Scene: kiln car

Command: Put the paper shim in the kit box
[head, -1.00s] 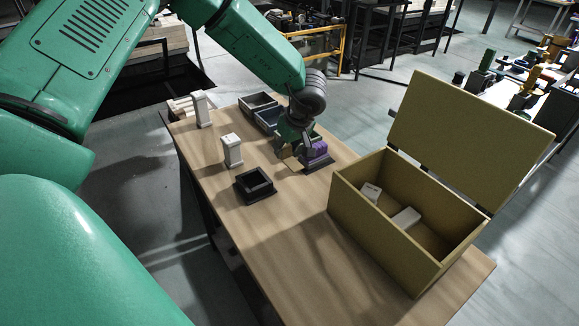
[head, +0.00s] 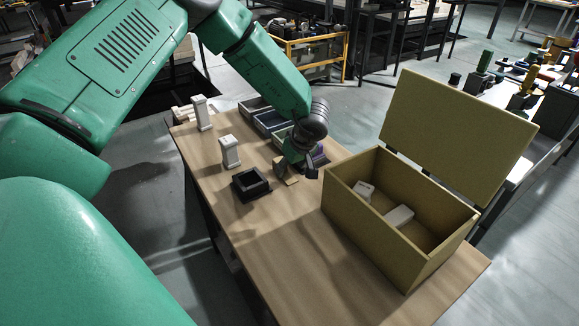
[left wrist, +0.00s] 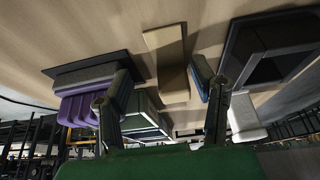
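The kit box (head: 402,245) is olive, stands on the right of the table with its lid (head: 455,135) open, and holds two white pieces (head: 400,216). My left gripper (head: 296,171) points down over the middle of the table. In the left wrist view its fingers (left wrist: 162,84) are apart, with nothing clamped. A tan piece (left wrist: 165,42), with a flat part and a raised block, lies ahead between them; it also shows below the gripper in the head view (head: 291,181). It may be the paper shim; I cannot tell for sure. My right gripper is out of view.
A purple block on a dark base (left wrist: 85,95) stands close beside the gripper. A black square tray (head: 252,185), two white posts (head: 230,152) and several bins (head: 268,122) stand around it. The front of the table is clear.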

